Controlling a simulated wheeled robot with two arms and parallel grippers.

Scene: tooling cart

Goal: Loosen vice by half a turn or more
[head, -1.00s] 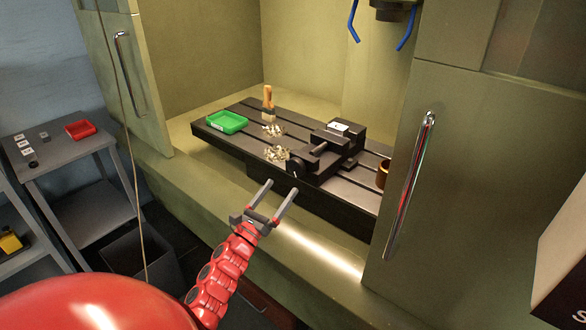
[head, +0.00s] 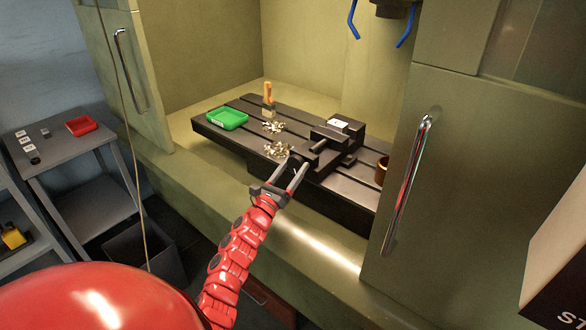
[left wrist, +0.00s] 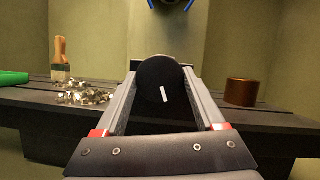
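The black vice (head: 332,143) sits on the slotted machine table in the head view. Its round black handwheel (left wrist: 160,88), with a short white mark tilted slightly from upright, faces me in the left wrist view. My left gripper (head: 294,166) is at the front of the vice, with its fingers apart on either side of the wheel. In the left wrist view the gripper (left wrist: 159,76) frames the wheel; finger contact cannot be made out. The wheel is mostly hidden by the fingers in the head view. My right gripper is not in view.
Metal chips (head: 277,149) lie left of the vice, with a green tray (head: 227,119) and a brush (head: 268,93) behind. A copper-coloured cup (head: 382,171) stands right. The enclosure door with its handle (head: 405,185) borders the opening on the right.

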